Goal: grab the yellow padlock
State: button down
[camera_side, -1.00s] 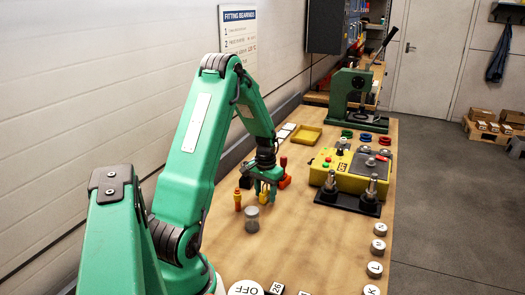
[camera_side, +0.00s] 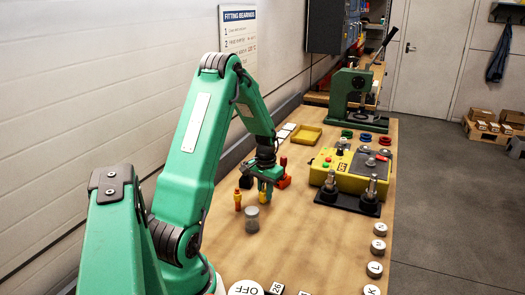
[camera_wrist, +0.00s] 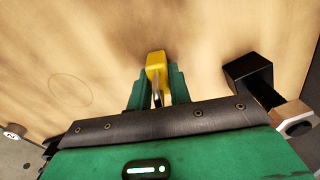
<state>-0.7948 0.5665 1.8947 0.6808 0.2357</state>
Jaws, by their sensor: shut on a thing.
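The yellow padlock (camera_wrist: 156,64) is between my gripper's two green fingers in the wrist view, with its metal shackle pointing back toward the palm. My gripper (camera_wrist: 158,88) is shut on it, one finger against each side. In the side view my gripper (camera_side: 266,187) is low over the bench, and part of the yellow padlock (camera_side: 262,197) shows below the fingers. The fingers hide the rest. I cannot tell whether the padlock touches the bench.
A black padlock (camera_wrist: 248,76) lies close on the right in the wrist view. In the side view a grey cylinder (camera_side: 251,219) and an orange-yellow piece (camera_side: 238,200) stand nearby. A red thing (camera_side: 285,181) is just behind my gripper. A yellow control box (camera_side: 345,172) stands to the right.

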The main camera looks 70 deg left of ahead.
jog(key=shift+r, duration=0.75)
notch_tip(320, 180, up, 2)
jog(key=shift+r, duration=0.2)
jog(key=w+d+r, duration=0.3)
jog(key=d+r, duration=0.3)
jog(key=d, duration=0.5)
jog(key=shift+d+r, duration=0.2)
jog(key=shift+r, duration=0.2)
jog(key=shift+s, duration=0.1)
